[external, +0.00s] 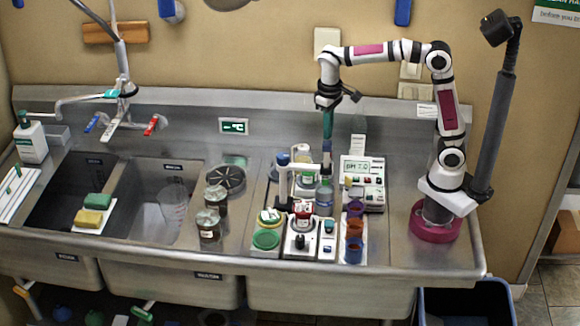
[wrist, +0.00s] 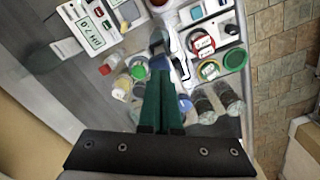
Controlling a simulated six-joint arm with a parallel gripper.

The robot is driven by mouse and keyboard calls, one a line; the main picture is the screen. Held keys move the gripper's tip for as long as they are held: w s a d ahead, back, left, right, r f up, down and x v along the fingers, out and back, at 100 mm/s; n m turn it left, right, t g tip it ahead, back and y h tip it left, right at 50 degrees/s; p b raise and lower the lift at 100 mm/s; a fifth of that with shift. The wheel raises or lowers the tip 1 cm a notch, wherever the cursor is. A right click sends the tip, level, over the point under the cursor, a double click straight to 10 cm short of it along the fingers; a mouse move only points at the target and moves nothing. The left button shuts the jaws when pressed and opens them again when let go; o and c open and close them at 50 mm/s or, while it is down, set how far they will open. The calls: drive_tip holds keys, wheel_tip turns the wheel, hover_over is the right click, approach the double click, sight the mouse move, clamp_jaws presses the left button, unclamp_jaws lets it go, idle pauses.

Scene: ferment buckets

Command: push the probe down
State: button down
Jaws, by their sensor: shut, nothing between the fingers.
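The probe (external: 327,150) stands upright with a blue top, held at a white arm above a clear bottle (external: 324,196). My gripper (external: 327,136) points straight down right above the probe, with its green fingers together and nothing between them. In the wrist view, the fingertips (wrist: 161,78) are close to the blue top of the probe (wrist: 158,62). I cannot tell whether they touch. The pH meter (external: 359,168) stands just right of the probe and its display reads about 7.0. It also shows in the wrist view (wrist: 92,28).
Dark jars (external: 209,223) stand left of the work area. Orange and blue cups (external: 355,235) stand at the front right, and a green-lidded tub (external: 266,240) at the front left. Two sinks lie further left.

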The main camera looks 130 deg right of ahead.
sight(327, 143)
drive_tip(key=shift+f, duration=3.45)
drive_tip(key=shift+r, duration=2.5)
